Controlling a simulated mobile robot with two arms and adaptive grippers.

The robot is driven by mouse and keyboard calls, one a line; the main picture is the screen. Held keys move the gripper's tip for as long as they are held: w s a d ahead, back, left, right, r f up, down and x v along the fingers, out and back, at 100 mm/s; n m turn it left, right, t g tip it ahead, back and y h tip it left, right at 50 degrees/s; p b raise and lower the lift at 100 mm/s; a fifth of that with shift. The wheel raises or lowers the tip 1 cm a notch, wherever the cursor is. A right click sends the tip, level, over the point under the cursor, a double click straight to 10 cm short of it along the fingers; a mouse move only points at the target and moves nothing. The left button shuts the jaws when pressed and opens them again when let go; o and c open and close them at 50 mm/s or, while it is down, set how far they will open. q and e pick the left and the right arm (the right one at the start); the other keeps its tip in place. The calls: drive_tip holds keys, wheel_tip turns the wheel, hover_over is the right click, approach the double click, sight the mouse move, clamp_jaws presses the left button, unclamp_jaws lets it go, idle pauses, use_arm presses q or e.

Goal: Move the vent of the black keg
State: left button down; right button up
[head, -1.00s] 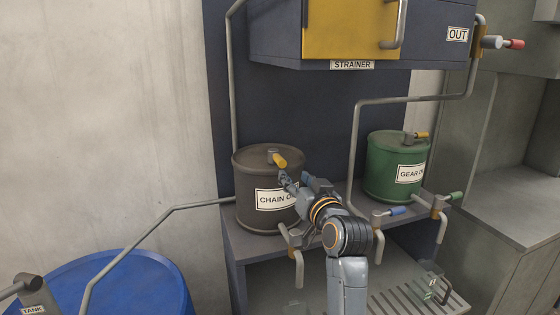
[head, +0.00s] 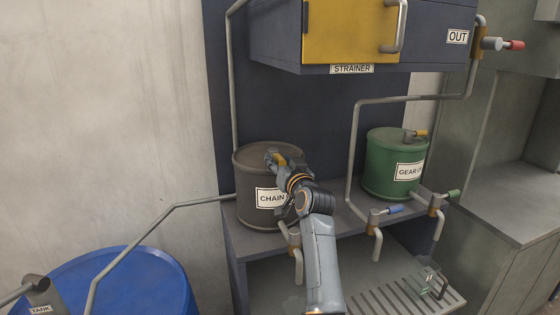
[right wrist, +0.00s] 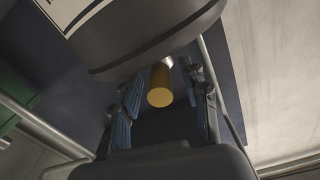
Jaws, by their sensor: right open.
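The black keg (head: 249,171), labelled CHAIN OIL, stands upright on the left of the shelf. Its vent has a yellow lever (head: 281,160) on the lid, now largely hidden by my right gripper (head: 275,161) in the head view. In the right wrist view the yellow lever (right wrist: 160,86) points toward the camera between the two blue-padded fingers of my right gripper (right wrist: 165,88). The fingers are open, with a gap visible beside the lever. The keg's dark side and rim (right wrist: 150,52) fill the top of that view. My left gripper is not in view.
A green gear oil keg (head: 385,165) with its own yellow lever stands to the right. Pipes and blue- and green-handled taps (head: 394,209) run along the shelf front. The strainer box (head: 430,40) hangs above. A blue drum (head: 120,280) is at lower left.

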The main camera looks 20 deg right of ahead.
clamp_jaws()
